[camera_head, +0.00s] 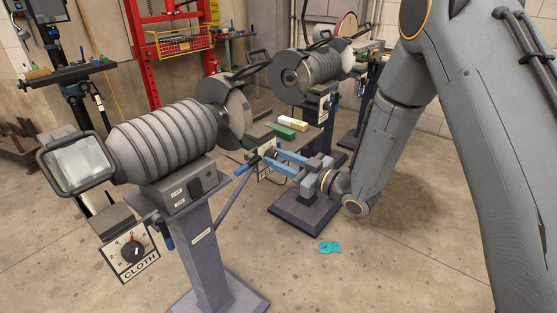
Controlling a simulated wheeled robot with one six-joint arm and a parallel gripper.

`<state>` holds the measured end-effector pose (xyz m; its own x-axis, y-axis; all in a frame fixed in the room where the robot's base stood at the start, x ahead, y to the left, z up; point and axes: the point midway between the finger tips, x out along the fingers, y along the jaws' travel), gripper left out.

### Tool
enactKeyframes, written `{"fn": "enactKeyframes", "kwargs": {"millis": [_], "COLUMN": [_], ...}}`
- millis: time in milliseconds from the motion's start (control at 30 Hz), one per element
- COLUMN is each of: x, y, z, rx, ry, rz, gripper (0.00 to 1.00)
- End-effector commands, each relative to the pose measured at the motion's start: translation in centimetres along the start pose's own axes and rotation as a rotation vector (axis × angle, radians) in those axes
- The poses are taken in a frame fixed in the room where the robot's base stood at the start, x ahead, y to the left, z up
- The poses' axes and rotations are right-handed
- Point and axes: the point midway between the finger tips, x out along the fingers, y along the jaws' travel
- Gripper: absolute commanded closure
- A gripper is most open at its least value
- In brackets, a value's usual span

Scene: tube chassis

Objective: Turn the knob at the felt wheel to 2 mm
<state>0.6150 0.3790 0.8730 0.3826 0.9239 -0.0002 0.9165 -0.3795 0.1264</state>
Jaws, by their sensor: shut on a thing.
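I cannot read a felt label there. A grinding wheel (291,76) sits on the left end of that machine (325,68). The nearer machine (160,138) has its own black knob (133,250) on a white plate marked CLOTH, apart from my gripper.
A green block (280,131) and a cream block (293,123) lie near the farther machine, above my gripper in the picture. The nearer machine's post (205,260) stands left of my gripper. A teal rag (330,247) lies on the open floor. A red frame (143,50) stands behind.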

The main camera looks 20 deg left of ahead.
Motion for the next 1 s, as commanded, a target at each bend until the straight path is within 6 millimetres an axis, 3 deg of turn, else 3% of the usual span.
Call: {"fn": "enactKeyframes", "kwargs": {"millis": [267,1000], "x": [0.03,0.08], "y": [0.01,-0.07], "z": [0.11,0.22], "rx": [-0.169,-0.869], "ry": [0.001,0.003], "rz": [0.000,0.000], "gripper": [0.94,0.94]}}
